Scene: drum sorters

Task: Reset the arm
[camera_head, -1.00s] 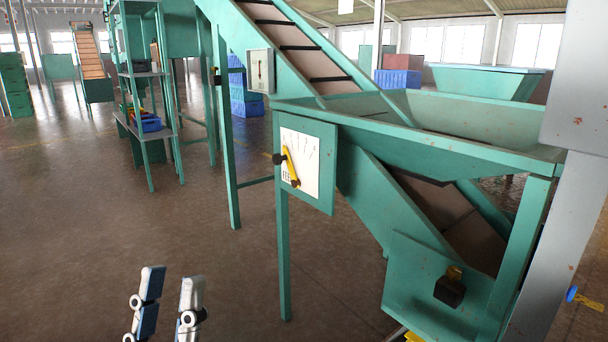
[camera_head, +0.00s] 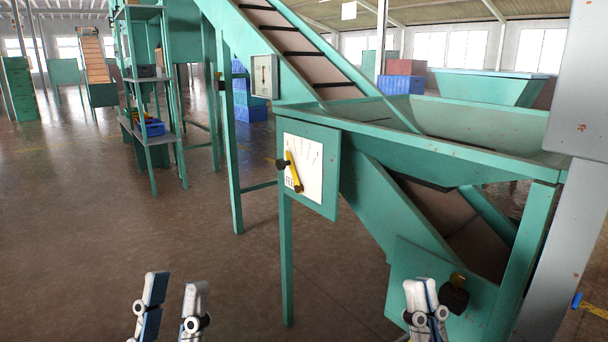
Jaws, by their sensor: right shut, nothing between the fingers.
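My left gripper (camera_head: 175,290) is at the bottom left with its two fingers apart and nothing between them. My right gripper (camera_head: 426,296) is at the bottom, right of centre, with its fingers together and empty. It appears in front of the green machine's lower panel (camera_head: 404,268), left of a black knob with a yellow top (camera_head: 455,295). I cannot tell whether it touches the panel. Most of both arms is out of view.
The green drum sorter's hopper (camera_head: 470,125) and conveyor (camera_head: 310,50) fill the right side. A dial panel with a yellow pointer (camera_head: 294,172) hangs on its front leg. A grey post (camera_head: 575,220) stands at right. A green shelf with a blue crate (camera_head: 152,128) is behind. The left floor is clear.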

